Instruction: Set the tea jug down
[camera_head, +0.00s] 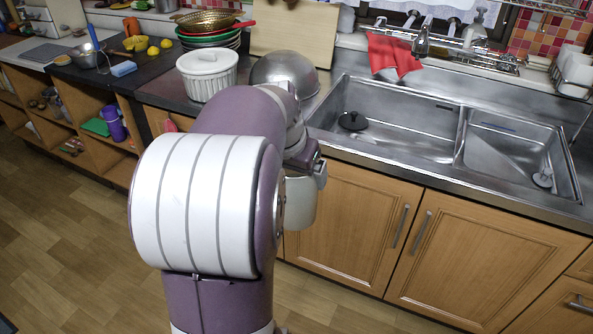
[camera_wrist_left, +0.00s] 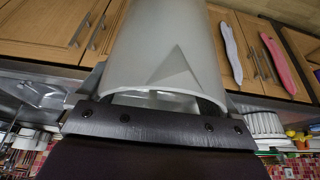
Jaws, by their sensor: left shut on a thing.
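The tea jug (camera_head: 301,203) is a pale grey-white cylinder, partly hidden behind my left arm in the head view. My left gripper (camera_head: 306,176) is shut on it and holds it in front of the wooden cabinet doors, below the counter's front edge. In the left wrist view the jug (camera_wrist_left: 165,50) fills the upper middle, close against my dark gripper body (camera_wrist_left: 150,125). The fingertips themselves are mostly hidden. My right gripper is in neither view.
A steel sink (camera_head: 400,118) with two basins lies right of my arm. A white lidded pot (camera_head: 207,75) and a steel dome (camera_head: 285,72) stand on the counter behind it. A red cloth (camera_head: 393,55) hangs at the sink's back edge. Stacked bowls and a board stand farther back.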

